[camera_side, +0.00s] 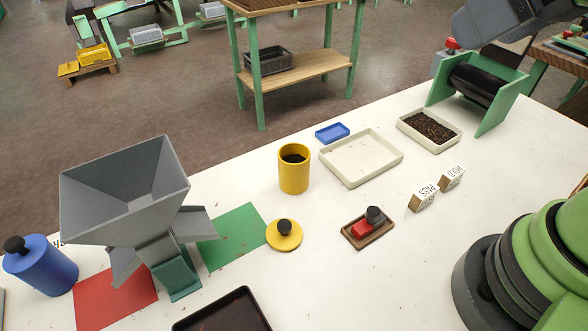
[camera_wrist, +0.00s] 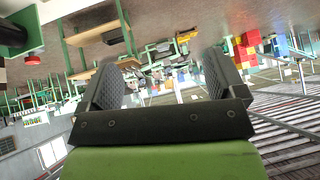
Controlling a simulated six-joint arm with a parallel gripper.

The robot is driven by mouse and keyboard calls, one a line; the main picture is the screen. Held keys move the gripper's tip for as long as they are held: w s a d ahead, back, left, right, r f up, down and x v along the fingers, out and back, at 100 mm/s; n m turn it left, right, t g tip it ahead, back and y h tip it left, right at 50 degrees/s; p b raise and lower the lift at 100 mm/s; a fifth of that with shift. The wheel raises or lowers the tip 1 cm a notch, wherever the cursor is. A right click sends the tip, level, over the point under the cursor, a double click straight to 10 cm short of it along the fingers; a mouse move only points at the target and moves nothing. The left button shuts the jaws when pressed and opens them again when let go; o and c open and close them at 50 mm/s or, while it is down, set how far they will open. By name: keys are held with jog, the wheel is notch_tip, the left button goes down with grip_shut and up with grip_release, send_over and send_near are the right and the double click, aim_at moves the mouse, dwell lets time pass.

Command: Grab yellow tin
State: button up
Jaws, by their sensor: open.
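The yellow tin (camera_side: 294,177) stands upright and open on the white table, with dark contents inside. Its yellow lid (camera_side: 284,236) with a black knob lies apart, just in front of it on the table. My gripper (camera_wrist: 162,85) shows in the wrist view with its two fingers wide apart and nothing between them. The wrist view looks out across the room and does not show the tin. In the side view my arm is at the right, and its fingertips are out of the picture.
A grey hopper (camera_side: 125,190), blue tin (camera_side: 40,264), red mat (camera_side: 117,299) and green mat (camera_side: 232,236) are left. A cream tray (camera_side: 362,174), seed tray (camera_side: 405,122), blue dish (camera_side: 332,132) and drum (camera_side: 477,84) stand behind. A wooden tray (camera_side: 349,232) and two labelled blocks (camera_side: 423,198) lie right.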

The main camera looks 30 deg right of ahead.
jog(key=w+a+f+n+t, duration=0.2)
jog(key=w+f+n, duration=0.2)
jog(key=w+n, duration=0.6)
jog(key=n+t+y, duration=0.3)
jog(key=n, duration=2.6)
send_over(307, 175)
notch_tip(307, 175, down, 18)
jog(key=shift+n, duration=0.3)
jog(key=shift+s+d+f, duration=0.1)
jog(key=shift+s+f, duration=0.15)
jog(key=shift+f, duration=0.9)
jog(key=shift+s+f, duration=0.2)
jog(key=shift+f, duration=0.95)
notch_tip(307, 175, down, 3)
jog(key=shift+r, duration=0.2)
jog(key=shift+x, duration=1.45)
jog(key=shift+r, duration=0.2)
jog(key=c, duration=1)
